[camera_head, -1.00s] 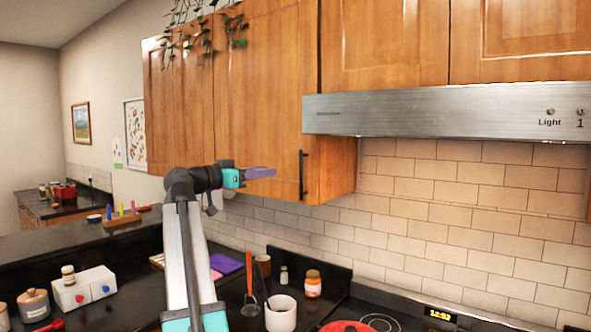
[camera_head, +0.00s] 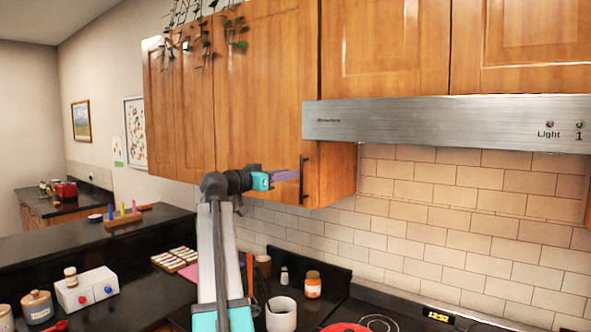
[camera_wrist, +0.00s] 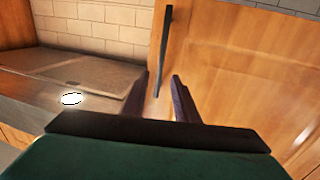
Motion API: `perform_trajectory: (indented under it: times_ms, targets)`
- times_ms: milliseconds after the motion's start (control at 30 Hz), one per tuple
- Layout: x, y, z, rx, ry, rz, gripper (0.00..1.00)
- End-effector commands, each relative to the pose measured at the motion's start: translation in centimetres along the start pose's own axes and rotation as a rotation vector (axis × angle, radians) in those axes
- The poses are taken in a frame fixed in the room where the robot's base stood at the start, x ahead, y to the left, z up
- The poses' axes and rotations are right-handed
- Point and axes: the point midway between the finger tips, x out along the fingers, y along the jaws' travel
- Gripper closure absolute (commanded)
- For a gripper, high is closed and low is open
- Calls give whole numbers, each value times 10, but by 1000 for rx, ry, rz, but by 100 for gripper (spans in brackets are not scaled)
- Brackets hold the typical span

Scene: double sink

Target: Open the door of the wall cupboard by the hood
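The wooden wall cupboard door (camera_head: 262,95) left of the hood is shut. Its black vertical bar handle (camera_head: 303,180) is near the door's lower right edge. My gripper (camera_head: 296,174) is at the handle's left in the head view, with its purple fingertips close to or at the bar. In the wrist view, my gripper (camera_wrist: 161,80) is open, with one finger on each side of the handle's line. The handle (camera_wrist: 164,45) runs between the fingertips there, and I see a gap on both sides. I cannot tell how deep the bar sits between the fingers.
The steel range hood (camera_head: 420,122) juts out right of the cupboard. Below are the dark counter, a white mug (camera_head: 281,315), an orange-labelled jar (camera_head: 312,285) and a red pan (camera_head: 345,327). A plant (camera_head: 200,30) hangs over the cupboard's top. The air before the door is otherwise clear.

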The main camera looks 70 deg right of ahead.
Motion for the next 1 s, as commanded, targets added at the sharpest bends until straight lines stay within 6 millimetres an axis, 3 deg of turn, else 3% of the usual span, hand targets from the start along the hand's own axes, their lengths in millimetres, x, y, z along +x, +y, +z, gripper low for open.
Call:
perform_trajectory:
  times_ms: [100,333,767,933,1000]
  targets:
    - [18,0,-3,0,0,2,72]
    - [42,0,-2,-1,0,1,72]
    - [48,0,0,0,1,-1,72]
    - [48,0,0,0,0,-1,98]
    - [48,0,0,0,1,-1,100]
